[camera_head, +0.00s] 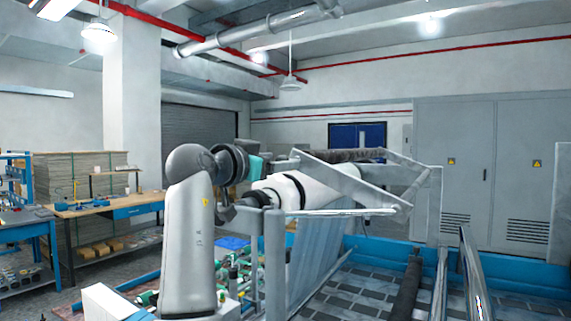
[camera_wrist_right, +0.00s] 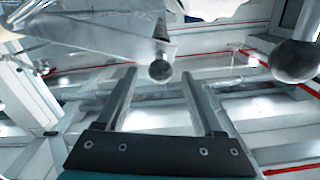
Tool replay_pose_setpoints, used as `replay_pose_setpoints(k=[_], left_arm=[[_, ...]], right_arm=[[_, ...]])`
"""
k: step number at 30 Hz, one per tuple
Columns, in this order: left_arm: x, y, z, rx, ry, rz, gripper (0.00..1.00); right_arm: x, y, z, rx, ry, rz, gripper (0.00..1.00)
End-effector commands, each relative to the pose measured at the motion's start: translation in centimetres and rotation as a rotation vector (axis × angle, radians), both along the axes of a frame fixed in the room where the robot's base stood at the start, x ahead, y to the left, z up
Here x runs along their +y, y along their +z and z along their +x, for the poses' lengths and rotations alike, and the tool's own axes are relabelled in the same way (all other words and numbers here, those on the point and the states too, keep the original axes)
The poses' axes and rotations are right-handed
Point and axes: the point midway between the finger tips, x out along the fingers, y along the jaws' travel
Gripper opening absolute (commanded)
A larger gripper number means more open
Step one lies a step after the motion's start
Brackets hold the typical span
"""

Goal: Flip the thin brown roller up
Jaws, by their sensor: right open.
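A rough brown roller (camera_head: 345,155) lies across the top of the laminating frame (camera_head: 375,187) in the head view, partly behind its grey bars. My right gripper (camera_head: 254,168) shows as a teal body just left of the frame, to the left of the brown roller and apart from it. Its fingers are hard to make out there. In the right wrist view the fingers (camera_wrist_right: 155,85) are apart with nothing gripped. A round dark bar end (camera_wrist_right: 160,70) shows beyond and between the fingertips; I cannot tell whether it belongs to the brown roller. My left gripper is not in view.
A dark roller (camera_head: 408,288) and shiny metal rollers (camera_head: 472,275) stand at the lower right, by the blue machine side (camera_head: 385,250). Another round dark end (camera_wrist_right: 295,60) is at the wrist view's right. A wooden workbench (camera_head: 110,207) is at the left.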

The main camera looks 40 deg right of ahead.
Motion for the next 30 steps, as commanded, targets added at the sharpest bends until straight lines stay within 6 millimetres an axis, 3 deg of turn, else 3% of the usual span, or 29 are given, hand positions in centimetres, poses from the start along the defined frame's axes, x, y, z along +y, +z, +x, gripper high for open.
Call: replay_pose_setpoints(k=[6, 13, 19, 30], left_arm=[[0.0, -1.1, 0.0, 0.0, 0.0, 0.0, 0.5], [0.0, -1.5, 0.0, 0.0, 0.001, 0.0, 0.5], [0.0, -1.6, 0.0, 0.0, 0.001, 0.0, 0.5], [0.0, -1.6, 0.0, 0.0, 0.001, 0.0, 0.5]], right_arm=[[5.4, -0.2, -1.5, -0.001, 0.003, 0.0, 0.69], [9.2, -0.1, -2.7, -0.001, 0.001, -0.001, 0.69], [10.5, 0.0, -3.1, -0.001, -0.001, 0.0, 0.69], [10.5, 0.0, -3.1, -0.001, -0.001, -0.001, 0.69]])
